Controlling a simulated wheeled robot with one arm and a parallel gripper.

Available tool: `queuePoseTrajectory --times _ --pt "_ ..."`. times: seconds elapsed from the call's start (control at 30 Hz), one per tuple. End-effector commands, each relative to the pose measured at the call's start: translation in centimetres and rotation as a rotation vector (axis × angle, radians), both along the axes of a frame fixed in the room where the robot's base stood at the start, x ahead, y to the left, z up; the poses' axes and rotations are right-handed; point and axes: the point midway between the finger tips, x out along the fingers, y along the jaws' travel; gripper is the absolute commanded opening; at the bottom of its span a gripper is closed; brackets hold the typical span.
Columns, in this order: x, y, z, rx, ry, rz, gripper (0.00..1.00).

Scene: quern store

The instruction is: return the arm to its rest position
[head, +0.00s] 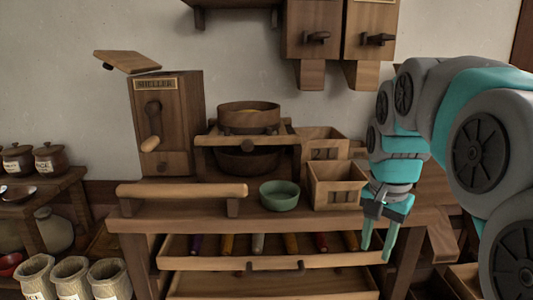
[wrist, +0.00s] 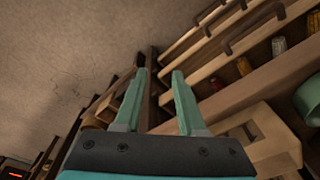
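My arm (head: 455,110) reaches in from the right of the head view, bent over and down. My gripper (head: 377,240) points downward at the right end of the wooden bench, in front of its edge. Its two teal fingers are apart with nothing between them. The wrist view also shows the gripper (wrist: 158,95) open and empty, with the floor and the bench drawers beyond the fingertips.
On the bench (head: 190,223) stand a wooden sheller (head: 180,105) with its lid raised, a quern-like stand (head: 248,145), a green bowl (head: 279,196) and wooden boxes (head: 337,186). An open drawer (head: 215,261) holds several coloured items. Sacks (head: 72,277) and a jar shelf (head: 40,183) are at left.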

Motion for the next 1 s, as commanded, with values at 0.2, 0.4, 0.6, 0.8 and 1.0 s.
queuePoseTrajectory --times 0.2,0.4,0.6,0.8,1.0 --pt "-8.0 3.0 -5.0 0.004 0.1 0.283 0.39" --pt "-15.7 4.9 -9.9 0.023 0.184 0.527 0.39" --pt "-21.9 5.9 -13.8 0.051 0.245 0.711 0.39" --pt "-23.6 6.1 -14.9 0.059 0.261 0.759 0.39" --pt "-23.6 6.1 -14.9 0.059 0.261 0.759 0.39"
